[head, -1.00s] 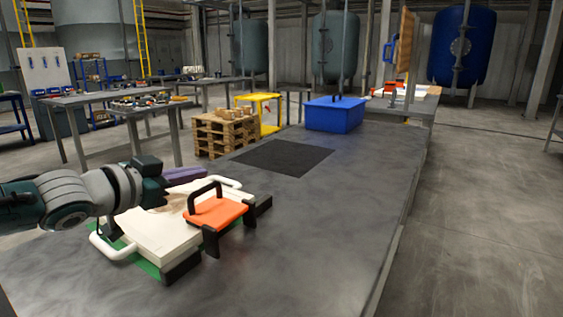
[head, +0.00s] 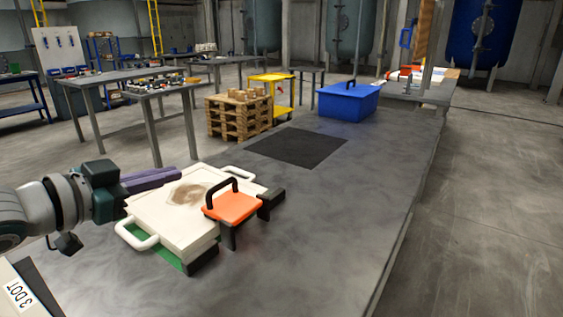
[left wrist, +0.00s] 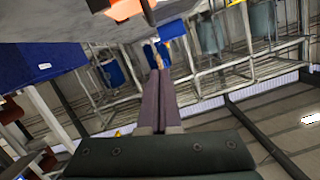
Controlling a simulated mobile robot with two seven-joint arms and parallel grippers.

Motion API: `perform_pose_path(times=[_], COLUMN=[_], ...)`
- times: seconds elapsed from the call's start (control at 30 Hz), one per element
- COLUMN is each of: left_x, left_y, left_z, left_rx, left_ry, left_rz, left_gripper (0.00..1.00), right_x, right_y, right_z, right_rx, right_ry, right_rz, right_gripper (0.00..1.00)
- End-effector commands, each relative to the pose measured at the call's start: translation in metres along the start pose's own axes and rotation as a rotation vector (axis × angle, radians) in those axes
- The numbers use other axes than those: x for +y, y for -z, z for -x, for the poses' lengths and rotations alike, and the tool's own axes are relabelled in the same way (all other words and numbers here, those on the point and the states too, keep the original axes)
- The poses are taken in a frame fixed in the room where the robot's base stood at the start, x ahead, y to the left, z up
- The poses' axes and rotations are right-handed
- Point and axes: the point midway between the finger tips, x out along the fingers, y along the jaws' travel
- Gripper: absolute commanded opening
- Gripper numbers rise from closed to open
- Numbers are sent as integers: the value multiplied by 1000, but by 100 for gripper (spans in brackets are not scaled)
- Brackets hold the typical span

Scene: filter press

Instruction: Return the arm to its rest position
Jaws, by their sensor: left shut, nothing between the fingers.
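My left gripper (head: 176,174) comes in from the left in the head view. Its purple fingers are together and empty, level with the far left edge of a white plate with white handles. In the left wrist view the two long fingers (left wrist: 158,62) lie side by side with nothing between them. The white plate (head: 165,215) lies on the grey table (head: 320,215), with a brown stain on its top and green showing under its near edge. An orange piece (head: 232,207) with a black handle and black legs stands at the plate's right side. My right gripper is not in view.
A dark mat (head: 298,147) lies further back on the table, and a blue box (head: 347,103) stands behind it. The table's right half is clear.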

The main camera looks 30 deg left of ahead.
Motion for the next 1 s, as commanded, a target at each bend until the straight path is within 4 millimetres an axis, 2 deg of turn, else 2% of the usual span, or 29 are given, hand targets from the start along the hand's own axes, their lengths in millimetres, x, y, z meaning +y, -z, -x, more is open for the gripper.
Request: perform_pose_path(times=[0.4,0.5,0.57,0.67,0.8,0.9,1.0], left_x=[0,9,23,59,117,148,170], left_y=[0,1,0,0,10,24,42], left_z=[0,2,6,21,63,100,138], left_rx=[-1,-33,-84,-223,-470,-634,-775], left_ry=[0,-5,-11,-33,-79,-117,-154], left_rz=[1,10,19,41,67,77,90], left_gripper=[0,0,0,0,0,0,0], right_x=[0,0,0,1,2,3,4], right_y=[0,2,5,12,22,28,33], right_z=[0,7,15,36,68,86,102], right_rx=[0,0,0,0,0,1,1], right_ry=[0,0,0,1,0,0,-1], right_rz=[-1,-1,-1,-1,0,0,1], right_gripper=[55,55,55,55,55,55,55])
